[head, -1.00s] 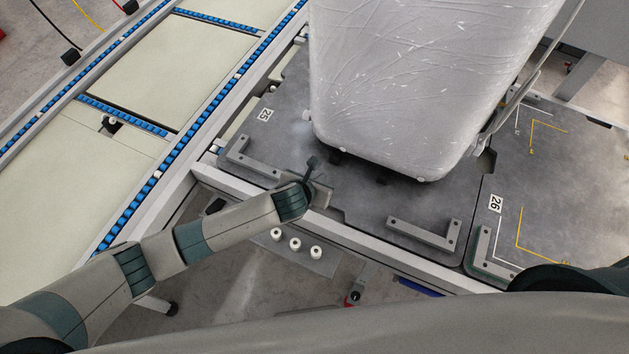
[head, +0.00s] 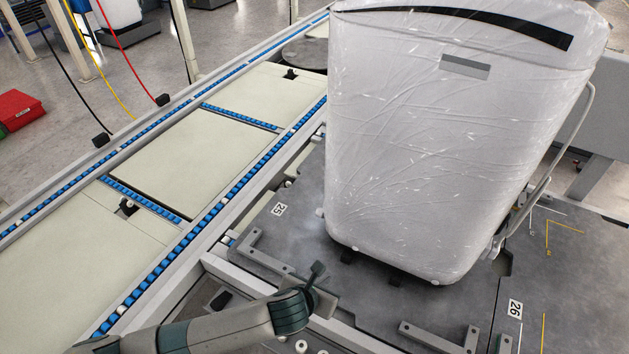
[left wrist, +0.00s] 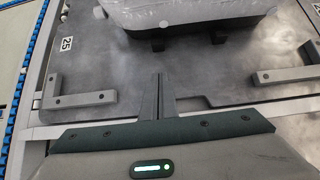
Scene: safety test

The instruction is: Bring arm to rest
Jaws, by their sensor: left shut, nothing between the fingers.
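My left arm comes in from the lower left in the head view. Its gripper (head: 317,270) is shut and empty, over the front edge of the grey station plate (head: 375,295). In the left wrist view the closed fingers (left wrist: 158,80) point toward the plate, between two angled corner brackets. A large white wrapped unit (head: 440,150) stands on the plate beyond the gripper, apart from it. Its lower edge also shows at the top of the left wrist view (left wrist: 180,12). My right gripper does not show.
A conveyor with blue rollers (head: 210,218) and cream panels runs along the left. Metal brackets (head: 430,338) sit on the plate near its front. A second plate marked 26 (head: 555,270) lies at the right. A red box (head: 18,110) is on the floor far left.

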